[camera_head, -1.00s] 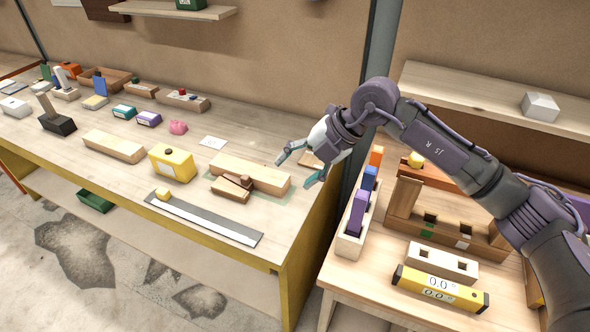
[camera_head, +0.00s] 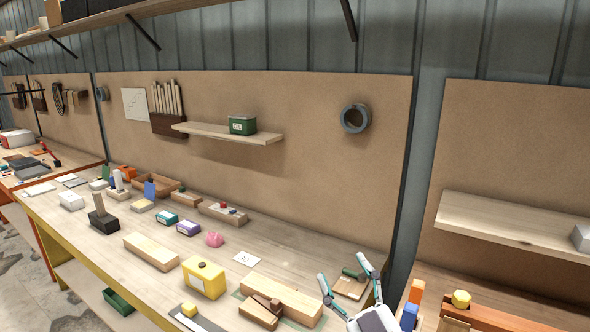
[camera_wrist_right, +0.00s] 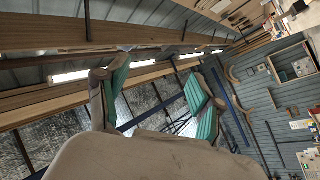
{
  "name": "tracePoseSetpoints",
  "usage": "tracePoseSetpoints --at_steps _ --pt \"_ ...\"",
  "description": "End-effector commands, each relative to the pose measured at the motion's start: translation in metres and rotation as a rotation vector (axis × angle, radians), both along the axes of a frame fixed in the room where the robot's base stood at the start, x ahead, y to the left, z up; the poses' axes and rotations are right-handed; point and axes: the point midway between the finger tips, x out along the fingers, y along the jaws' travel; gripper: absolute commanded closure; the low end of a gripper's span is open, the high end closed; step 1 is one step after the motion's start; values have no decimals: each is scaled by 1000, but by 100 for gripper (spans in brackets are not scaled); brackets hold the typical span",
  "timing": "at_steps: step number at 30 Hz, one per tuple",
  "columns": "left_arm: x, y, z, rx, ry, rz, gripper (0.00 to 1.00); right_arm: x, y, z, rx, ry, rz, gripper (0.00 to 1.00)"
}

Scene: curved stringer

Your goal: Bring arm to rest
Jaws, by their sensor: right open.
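My right gripper (camera_head: 344,287) shows at the bottom of the head view, with its fingers spread and pointing up. It is in front of the right end of the long workbench (camera_head: 285,240), and nothing is between its fingers. In the right wrist view the same gripper (camera_wrist_right: 158,90) is open and empty, with teal pads on both fingers. That view looks toward the ceiling, lights and a far wall. Most of my right arm is below the head picture. My left gripper is not in view.
The workbench carries a yellow box (camera_head: 203,279), wooden blocks (camera_head: 151,251), a pink piece (camera_head: 214,240) and several small items. A second bench at the right holds an orange block (camera_head: 416,291). A wall shelf (camera_head: 515,226) juts out above it. The air around the fingers looks clear.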

Motion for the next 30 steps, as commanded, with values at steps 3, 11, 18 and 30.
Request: tracePoseSetpoints --at_steps 3,11,18,30 --pt "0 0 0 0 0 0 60 -10 -56 -76 102 334 -222 33" --pt "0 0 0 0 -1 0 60 -101 -114 -221 114 990 -451 33" --pt "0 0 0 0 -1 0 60 -186 -122 -280 63 1361 -471 33" --pt "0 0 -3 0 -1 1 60 -266 -118 -342 -9 1701 -423 33"
